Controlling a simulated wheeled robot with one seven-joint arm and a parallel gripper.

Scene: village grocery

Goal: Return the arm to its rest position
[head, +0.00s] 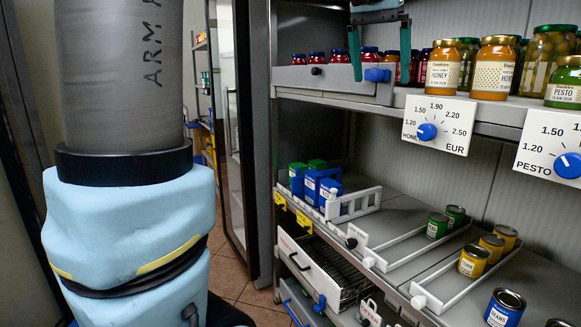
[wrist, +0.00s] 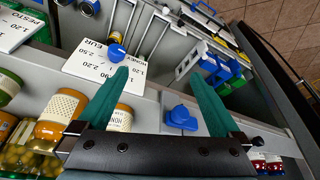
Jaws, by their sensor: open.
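My gripper (head: 380,60) shows at the top of the head view, in front of the upper shelf. Its two green fingers point down and stand apart with nothing between them. The wrist view also shows my gripper (wrist: 160,76) open and empty, with a blue knob on the shelf front (wrist: 180,117) seen beyond the gap. My thick grey and light blue arm fills the left of the head view. The link between it and the gripper is out of frame.
Honey jars (head: 443,66) and pesto jars (head: 565,82) stand on the upper shelf, right of my gripper. Dial cards (head: 438,124) hang from its edge. Cans (head: 473,261) and blue and green cartons (head: 318,185) stand on the lower shelf. A door frame (head: 232,150) stands left of the shelving.

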